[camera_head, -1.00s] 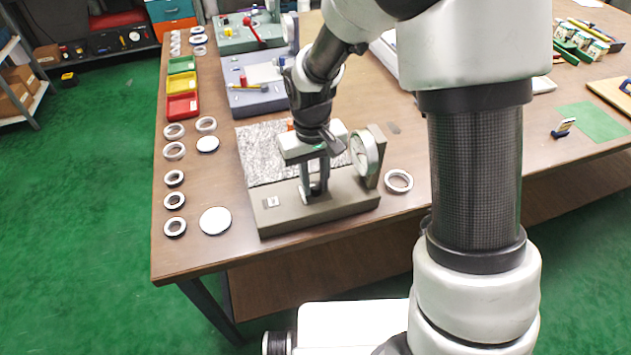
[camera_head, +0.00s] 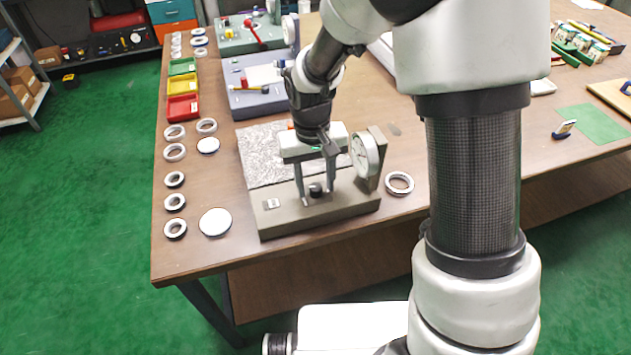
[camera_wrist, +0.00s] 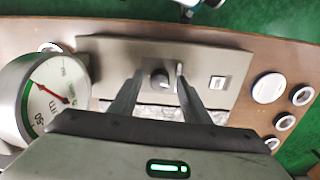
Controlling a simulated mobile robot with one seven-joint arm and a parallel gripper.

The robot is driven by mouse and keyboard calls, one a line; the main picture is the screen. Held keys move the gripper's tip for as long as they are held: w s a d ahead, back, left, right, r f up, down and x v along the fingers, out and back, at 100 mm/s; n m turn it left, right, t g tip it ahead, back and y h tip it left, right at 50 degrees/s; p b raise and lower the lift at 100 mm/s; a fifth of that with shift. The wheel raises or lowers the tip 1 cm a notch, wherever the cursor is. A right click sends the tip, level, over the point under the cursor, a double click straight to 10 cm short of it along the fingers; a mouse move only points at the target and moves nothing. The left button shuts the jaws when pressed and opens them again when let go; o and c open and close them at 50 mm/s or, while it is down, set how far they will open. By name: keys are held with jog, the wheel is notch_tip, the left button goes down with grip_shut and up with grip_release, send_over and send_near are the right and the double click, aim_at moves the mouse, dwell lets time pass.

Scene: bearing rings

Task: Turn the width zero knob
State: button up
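The width gauge is a grey-brown fixture (camera_head: 340,207) at the table's front edge with a round white dial (camera_head: 364,155). The dial (camera_wrist: 45,97) shows a red needle in the wrist view. A small dark knob (camera_head: 316,190) stands on the fixture's base; it also shows in the wrist view (camera_wrist: 159,77). My gripper (camera_head: 316,200) points down over the base with its fingers apart on either side of the knob. In the wrist view my gripper (camera_wrist: 155,78) is open, and gaps show between the fingers and the knob. I cannot tell the fingertips' exact height.
Several bearing rings (camera_head: 174,179) and a white disc (camera_head: 215,222) are on the left. One ring (camera_head: 399,183) lies right of the dial. Colored trays (camera_head: 183,107) and a grey-blue fixture (camera_head: 262,95) stand farther back.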

notch_tip(320, 180, up, 17)
jog(key=p, duration=0.2)
jog(key=shift+a+r+p, duration=0.2)
jog(key=shift+a+p, duration=0.1)
jog(key=shift+p, duration=0.05)
jog(key=shift+s+r, duration=0.1)
dwell(0.4)
notch_tip(320, 180, up, 11)
jog(key=m+t+p, duration=0.1)
jog(key=t+p, duration=0.1)
jog(key=p, duration=0.3)
send_over(313, 188)
jog(key=s+d, duration=0.6)
jog(key=s+d+r+m+t+p, duration=0.1)
jog(key=s+d+r+t+p, duration=0.2)
jog(key=s, duration=0.7)
jog(key=d+r+p, duration=0.2)
jog(key=d+r, duration=0.2)
jog(key=shift+s+r+p, duration=0.3)
jog(key=shift+d, duration=0.1)
